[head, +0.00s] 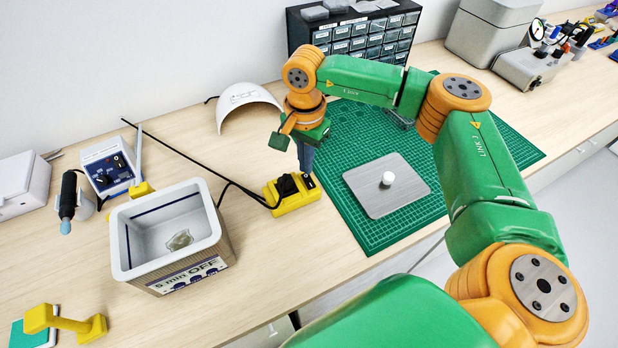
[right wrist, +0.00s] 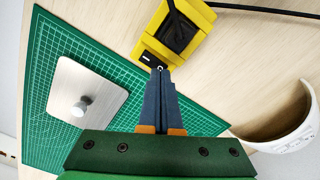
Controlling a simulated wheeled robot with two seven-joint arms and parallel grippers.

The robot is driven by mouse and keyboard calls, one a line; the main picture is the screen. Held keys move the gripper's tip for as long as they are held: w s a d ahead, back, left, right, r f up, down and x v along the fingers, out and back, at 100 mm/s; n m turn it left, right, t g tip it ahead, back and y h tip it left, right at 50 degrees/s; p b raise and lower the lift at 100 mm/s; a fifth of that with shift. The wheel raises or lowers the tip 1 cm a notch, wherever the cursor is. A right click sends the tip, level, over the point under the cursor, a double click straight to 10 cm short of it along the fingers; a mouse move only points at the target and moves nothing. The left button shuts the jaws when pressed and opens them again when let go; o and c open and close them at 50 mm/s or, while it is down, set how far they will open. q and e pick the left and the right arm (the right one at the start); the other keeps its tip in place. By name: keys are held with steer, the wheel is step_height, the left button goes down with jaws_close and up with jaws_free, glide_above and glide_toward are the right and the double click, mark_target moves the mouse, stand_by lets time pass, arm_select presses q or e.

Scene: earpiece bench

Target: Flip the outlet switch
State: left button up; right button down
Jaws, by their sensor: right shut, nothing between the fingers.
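The yellow outlet (head: 292,194) stands on the bench at the left edge of the green mat, with a black plug and cord in it. In the right wrist view the outlet (right wrist: 178,37) is at the top, and its small dark switch (right wrist: 147,57) is at the end nearest my fingers. My right gripper (head: 306,167) is shut and empty, pointing down just behind the outlet's switch end. In the right wrist view its fingertips (right wrist: 160,70) are very close to the switch; I cannot tell whether they touch. My left gripper is not in view.
A white-lined bath (head: 165,228) stands left of the outlet. A metal plate with a white knob (head: 387,183) lies on the green mat (head: 360,135). A white curved shell (head: 245,99) is behind, near a dark drawer cabinet (head: 352,35). A black cord crosses the bench.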

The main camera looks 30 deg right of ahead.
mark_target(306, 176)
steer(key=shift+f+b, duration=0.8)
steer(key=shift+f, duration=0.2)
stand_by(0.3)
steer(key=shift+r, duration=0.1)
step_height(306, 176, up, 7)
steer(key=p, duration=0.5)
stand_by(0.4)
